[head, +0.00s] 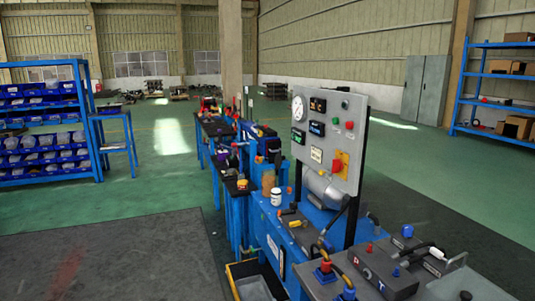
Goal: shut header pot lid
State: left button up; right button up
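I cannot clearly make out a header pot with a lid. A small white pot (276,199) with a dark top stands on the blue bench, in front of an amber cylinder (268,182). A grey horizontal cylinder (324,188) lies behind them, below the control panel. I cannot tell whether any of these is the header pot or whether a lid is open. Neither of my grippers is in view.
The grey control panel (330,138) with gauge and buttons rises above the blue bench (296,232). Valve blocks and hoses crowd the near right. A yellow-rimmed bin (232,277) sits low beside the bench. Dark floor mat (110,255) at left is clear. Blue shelving (45,125) stands far left.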

aim_at(279, 158)
jog(key=i+j+u, duration=0.1)
jog(key=i+u, duration=0.5)
jog(key=i, duration=3.8)
jog(key=i+j+z, duration=0.1)
jog(key=i, duration=0.8)
jog(key=i+j, duration=0.15)
jog(key=i, duration=0.75)
jog(key=i+z, duration=0.2)
jog(key=z, duration=1.8)
